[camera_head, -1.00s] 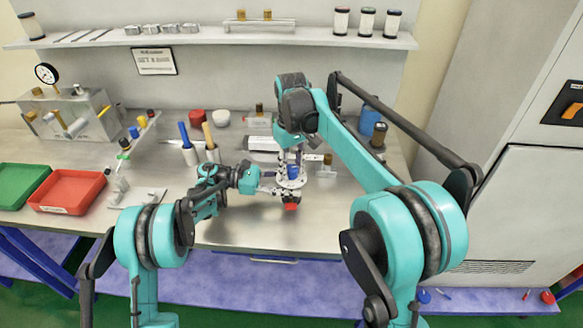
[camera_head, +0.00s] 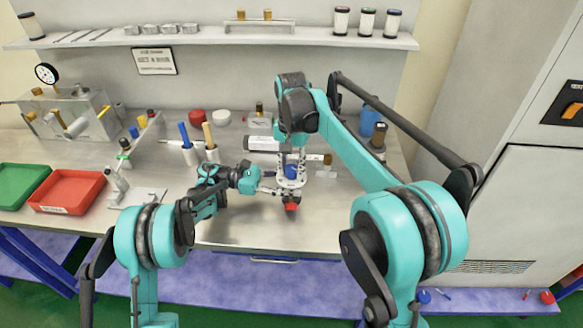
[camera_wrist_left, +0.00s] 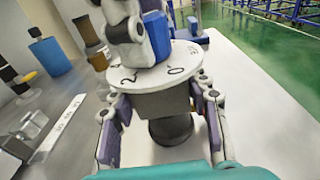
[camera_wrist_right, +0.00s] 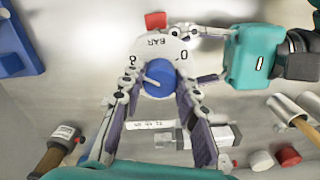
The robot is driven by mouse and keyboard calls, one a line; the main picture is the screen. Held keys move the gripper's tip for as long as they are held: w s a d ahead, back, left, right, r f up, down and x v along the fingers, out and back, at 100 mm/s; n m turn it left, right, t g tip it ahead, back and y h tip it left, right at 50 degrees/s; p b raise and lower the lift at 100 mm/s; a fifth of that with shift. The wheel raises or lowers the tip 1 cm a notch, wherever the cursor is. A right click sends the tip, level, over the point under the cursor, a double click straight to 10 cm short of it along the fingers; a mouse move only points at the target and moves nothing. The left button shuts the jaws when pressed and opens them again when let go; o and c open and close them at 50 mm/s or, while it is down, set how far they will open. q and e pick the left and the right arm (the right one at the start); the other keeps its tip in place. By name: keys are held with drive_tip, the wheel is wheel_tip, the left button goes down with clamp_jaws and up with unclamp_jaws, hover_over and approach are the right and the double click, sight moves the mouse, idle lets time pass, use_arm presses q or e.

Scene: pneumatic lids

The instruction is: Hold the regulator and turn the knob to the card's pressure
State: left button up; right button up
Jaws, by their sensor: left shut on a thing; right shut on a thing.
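The regulator has a round white dial (camera_wrist_right: 163,52) marked BAR with digits, a blue knob (camera_wrist_right: 158,78) on top and a dark body (camera_wrist_left: 160,100) below the dial. My left gripper (camera_wrist_left: 160,125) is shut on the regulator's dark body from the side. My right gripper (camera_wrist_right: 158,90) comes from above and is shut on the blue knob. In the head view both grippers meet at the regulator (camera_head: 291,182), with a red part (camera_head: 291,206) at its front. The card on the wall (camera_head: 155,61) bears text too small to read.
A red tray (camera_head: 68,190) and a green tray (camera_head: 20,186) stand at the left. A metal block with a gauge (camera_head: 47,73) is at the back left. Blue and tan handled tools (camera_head: 208,137) stand behind my left arm. The bench front is clear.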

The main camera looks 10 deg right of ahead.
drive_tip(key=m, duration=1.2)
drive_tip(key=shift+m, duration=0.4)
drive_tip(key=m, duration=1.2)
drive_tip(key=shift+m, duration=0.4)
drive_tip(key=o, duration=1.2)
drive_tip(key=shift+c, duration=0.2)
